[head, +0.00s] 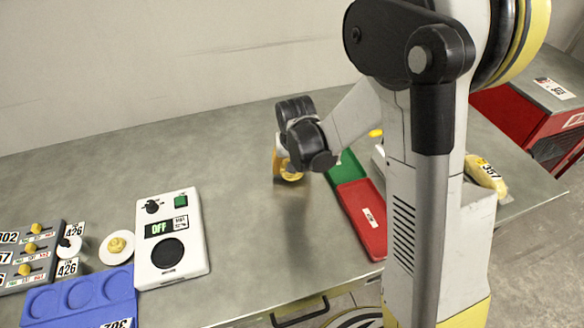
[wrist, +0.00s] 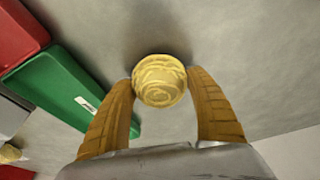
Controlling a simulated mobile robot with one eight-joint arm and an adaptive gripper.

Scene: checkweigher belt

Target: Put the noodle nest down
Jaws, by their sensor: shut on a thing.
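The noodle nest is a round, pale yellow coil. In the wrist view the noodle nest (wrist: 160,82) sits between the two yellow fingers of my gripper (wrist: 160,88), which is shut on it. In the head view my gripper (head: 285,165) is low over the grey table, left of the green tray. The nest's lower edge shows at the fingertips there, partly hidden by the gripper. Whether it touches the table I cannot tell.
A green tray (head: 346,169) and a red tray (head: 362,214) lie right of my gripper. A white device (head: 172,275) reading OFF, a blue tray (head: 75,312) with round hollows and a white dish (head: 108,256) holding a yellow coil stand left. The table between is bare.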

